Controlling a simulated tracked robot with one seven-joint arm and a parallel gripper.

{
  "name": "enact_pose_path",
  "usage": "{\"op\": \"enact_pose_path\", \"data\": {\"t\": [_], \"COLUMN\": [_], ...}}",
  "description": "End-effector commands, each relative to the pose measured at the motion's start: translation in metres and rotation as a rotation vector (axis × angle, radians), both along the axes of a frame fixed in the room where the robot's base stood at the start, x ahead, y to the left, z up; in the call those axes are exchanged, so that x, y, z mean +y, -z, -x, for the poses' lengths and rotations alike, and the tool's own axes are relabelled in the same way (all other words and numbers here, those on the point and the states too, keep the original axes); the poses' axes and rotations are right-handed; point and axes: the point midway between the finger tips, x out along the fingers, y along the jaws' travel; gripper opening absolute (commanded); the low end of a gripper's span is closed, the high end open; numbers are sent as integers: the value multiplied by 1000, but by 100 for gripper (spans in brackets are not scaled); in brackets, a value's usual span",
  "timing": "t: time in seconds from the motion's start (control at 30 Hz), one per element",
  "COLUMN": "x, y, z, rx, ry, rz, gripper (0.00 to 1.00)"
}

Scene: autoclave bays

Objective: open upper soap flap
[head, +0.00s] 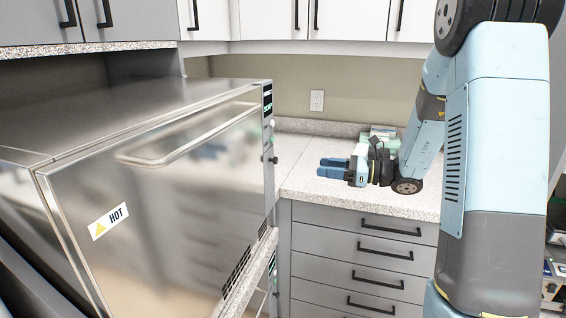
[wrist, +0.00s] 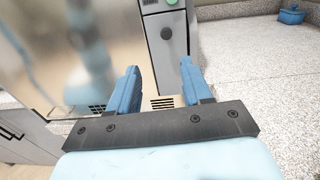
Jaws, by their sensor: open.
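The upper autoclave has a closed steel door (head: 190,160) with a long bar handle and a HOT label. Its narrow control strip (head: 268,130) is seen nearly edge-on, with a display and small knobs. In the wrist view the strip (wrist: 153,38) shows a green button (wrist: 172,3) and a dark round knob (wrist: 167,33). I cannot make out a soap flap for certain in either view. My gripper (head: 331,168) is open and empty, right of the strip and above the counter. In the wrist view its blue fingers (wrist: 158,68) stand apart, facing the strip, with nothing between them.
A speckled counter (head: 310,180) with grey drawers (head: 365,246) runs along the back. Green boxes (head: 383,132) lie behind my arm. A blue pot (wrist: 291,16) stands on the counter in the wrist view. Vent slots (wrist: 162,103) sit below the strip. Cabinets hang above.

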Motion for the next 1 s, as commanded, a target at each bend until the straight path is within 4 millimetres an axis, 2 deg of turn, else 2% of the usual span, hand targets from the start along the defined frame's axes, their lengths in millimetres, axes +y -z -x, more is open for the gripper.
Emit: {"op": "enact_pose_path", "data": {"t": [0.13, 0.27, 0.8, 1.0], "x": [-2, 8, 94, 117], "y": [4, 4, 4, 4], "z": [-9, -13, -43, -52], "rx": [18, 19, 17, 18], "ry": [25, 26, 23, 24], "rz": [-31, -33, -32, -31], "gripper": [49, 49, 49, 49]}}
